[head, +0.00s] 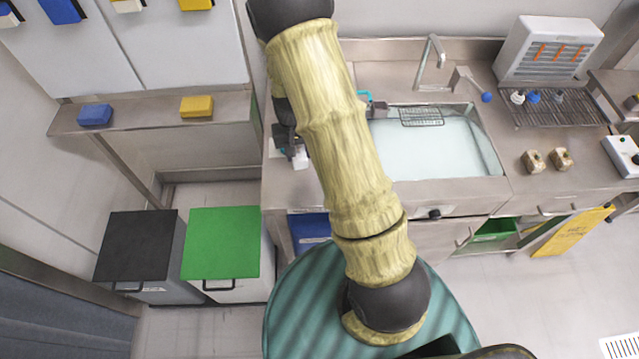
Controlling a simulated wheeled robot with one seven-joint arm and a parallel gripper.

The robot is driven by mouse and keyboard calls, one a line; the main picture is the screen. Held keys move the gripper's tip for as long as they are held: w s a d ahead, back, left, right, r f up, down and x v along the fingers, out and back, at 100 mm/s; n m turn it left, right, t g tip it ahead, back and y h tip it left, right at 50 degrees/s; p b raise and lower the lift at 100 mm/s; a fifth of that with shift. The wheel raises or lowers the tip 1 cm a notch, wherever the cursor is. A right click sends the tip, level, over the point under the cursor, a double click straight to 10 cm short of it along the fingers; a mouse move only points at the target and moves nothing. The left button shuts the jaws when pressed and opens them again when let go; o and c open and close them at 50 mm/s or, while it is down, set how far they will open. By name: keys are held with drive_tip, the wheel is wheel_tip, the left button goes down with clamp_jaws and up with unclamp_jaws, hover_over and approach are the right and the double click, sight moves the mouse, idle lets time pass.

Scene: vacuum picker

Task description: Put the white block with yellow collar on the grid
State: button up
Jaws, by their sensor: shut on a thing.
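My gripper (291,148) is at the left end of the counter, left of the sink and partly hidden by my arm. It is shut on a small white block (300,159), which shows just below the fingers. No yellow collar can be made out on it, and I cannot tell whether it touches the counter. A dark slatted grid (578,118) lies on the counter at the right, with several small white, blue and grey pieces at its back edge. A small wire rack (422,117) sits at the back of the sink.
The water-filled sink (440,150) and its tap (430,60) lie between my gripper and the grid. A shelf at left holds blue (95,115) and yellow (197,106) blocks.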

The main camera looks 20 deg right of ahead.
drive_tip(key=b, duration=0.1)
drive_tip(key=a+r+m+b, duration=0.1)
drive_tip(key=b, duration=0.1)
drive_tip(key=shift+s+r, duration=0.15)
drive_tip(key=shift+r, duration=0.1)
drive_tip(key=shift+s+r+m, duration=0.2)
drive_tip(key=shift+r+m, duration=0.1)
drive_tip(key=shift+r, duration=0.05)
drive_tip(key=shift+w, duration=0.1)
drive_tip(key=shift+f, duration=0.1)
hover_over(298, 178)
wheel_tip(298, 178, down, 6)
drive_tip(key=shift+r+p, duration=0.15)
drive_tip(key=shift+p, duration=0.3)
drive_tip(key=shift+f+p, duration=0.35)
drive_tip(key=shift+f, duration=1.75)
